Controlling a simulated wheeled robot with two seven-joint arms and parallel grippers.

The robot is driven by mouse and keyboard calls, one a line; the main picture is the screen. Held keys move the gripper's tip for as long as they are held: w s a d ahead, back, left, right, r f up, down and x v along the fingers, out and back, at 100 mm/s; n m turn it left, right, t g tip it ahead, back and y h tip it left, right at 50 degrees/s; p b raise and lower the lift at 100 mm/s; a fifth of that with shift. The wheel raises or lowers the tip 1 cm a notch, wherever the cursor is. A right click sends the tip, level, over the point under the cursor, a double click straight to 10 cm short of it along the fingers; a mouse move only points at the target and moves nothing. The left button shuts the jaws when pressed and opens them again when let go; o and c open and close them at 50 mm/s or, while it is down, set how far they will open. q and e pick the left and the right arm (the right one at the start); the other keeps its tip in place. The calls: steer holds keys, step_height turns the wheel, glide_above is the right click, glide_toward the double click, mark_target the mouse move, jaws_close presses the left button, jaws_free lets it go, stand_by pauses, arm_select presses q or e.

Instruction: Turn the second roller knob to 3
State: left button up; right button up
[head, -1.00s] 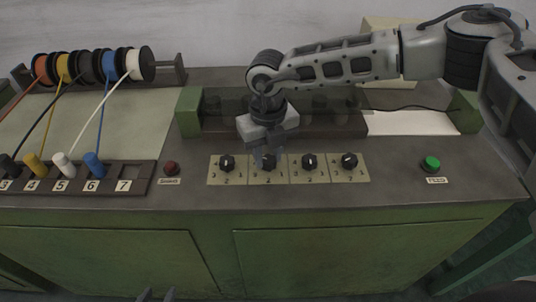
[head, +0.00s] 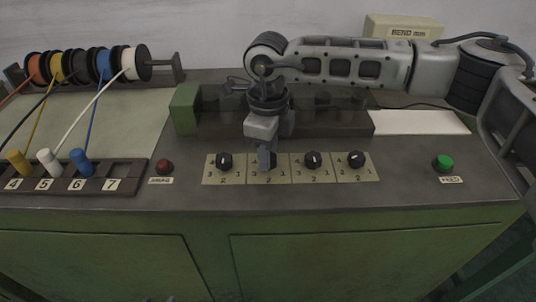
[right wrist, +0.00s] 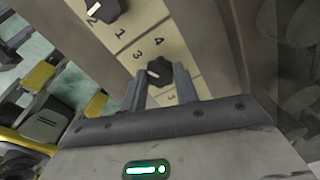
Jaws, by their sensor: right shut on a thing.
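The second roller knob (right wrist: 160,72) is a small black knob with a white pointer mark. It sits on a cream plate (head: 257,179) with printed numbers, second from the left in the row. In the right wrist view its mark points to the left, and the numbers 4 and 3 show beyond it. My right gripper (head: 266,158) reaches down onto this knob from above and hides most of it in the head view. In the right wrist view its two fingers (right wrist: 158,88) are shut on the knob from both sides. My left gripper is out of view.
Other roller knobs stand close by: one to the left (head: 224,161) and two to the right (head: 312,161) (head: 356,160). A red button (head: 163,167) and a green button (head: 443,162) flank the row. A low guarded housing (head: 187,108) stands behind.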

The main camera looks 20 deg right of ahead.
steer(key=shift+r+n, duration=0.1)
steer(key=shift+n, duration=0.4)
steer(key=shift+w, duration=0.1)
steer(key=o, duration=1)
steer(key=shift+r, duration=0.1)
step_height(320, 180, up, 16)
steer(key=shift+f+b, duration=0.15)
steer(key=shift+b, duration=0.3)
